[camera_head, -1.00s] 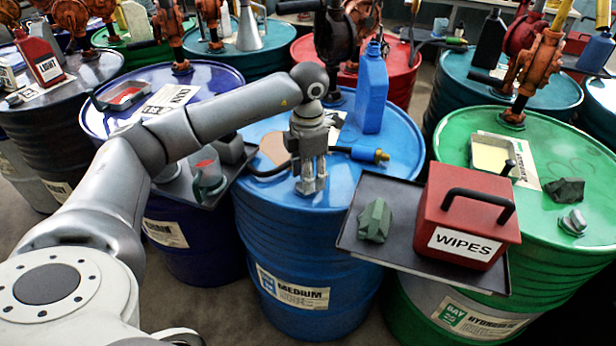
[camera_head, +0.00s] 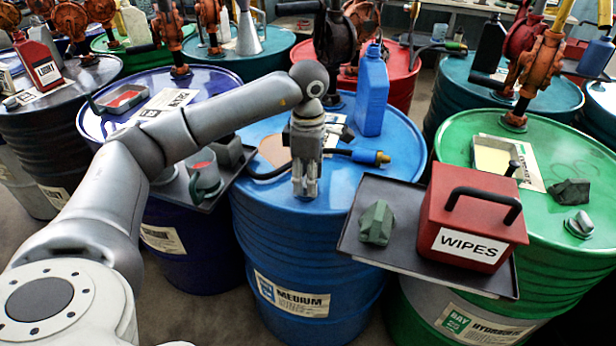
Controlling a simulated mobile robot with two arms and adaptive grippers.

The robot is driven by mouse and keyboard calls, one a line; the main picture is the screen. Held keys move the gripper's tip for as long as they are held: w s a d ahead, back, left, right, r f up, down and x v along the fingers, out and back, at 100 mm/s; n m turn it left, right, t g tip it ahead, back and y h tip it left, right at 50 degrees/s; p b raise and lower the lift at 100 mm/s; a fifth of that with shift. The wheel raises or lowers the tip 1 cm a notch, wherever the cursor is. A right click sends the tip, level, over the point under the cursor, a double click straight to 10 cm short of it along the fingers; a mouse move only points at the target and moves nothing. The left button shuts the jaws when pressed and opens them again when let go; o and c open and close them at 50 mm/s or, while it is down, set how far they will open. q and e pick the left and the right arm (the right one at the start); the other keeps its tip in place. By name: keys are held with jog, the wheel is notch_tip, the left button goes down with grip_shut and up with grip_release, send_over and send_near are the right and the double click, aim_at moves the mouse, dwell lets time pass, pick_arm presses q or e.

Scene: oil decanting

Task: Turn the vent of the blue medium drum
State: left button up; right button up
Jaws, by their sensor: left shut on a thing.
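The blue medium drum (camera_head: 250,226) stands in the middle of the head view, with a "MEDIUM" label on its front. My left gripper (camera_head: 306,192) points down at the front part of the drum's lid. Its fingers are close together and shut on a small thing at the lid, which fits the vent. The fingers hide the vent, so I cannot see its shape or angle. My right gripper is not in view.
A tray (camera_head: 364,259) with a red WIPES box (camera_head: 470,212) and a green rag (camera_head: 376,222) juts out at the right. A green drum (camera_head: 560,150) stands beyond it.

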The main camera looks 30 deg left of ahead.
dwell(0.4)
pick_arm(q)
jog(key=o, duration=1)
notch_tip(320, 180, up, 12)
jog(key=shift+r, duration=0.1)
dwell(0.4)
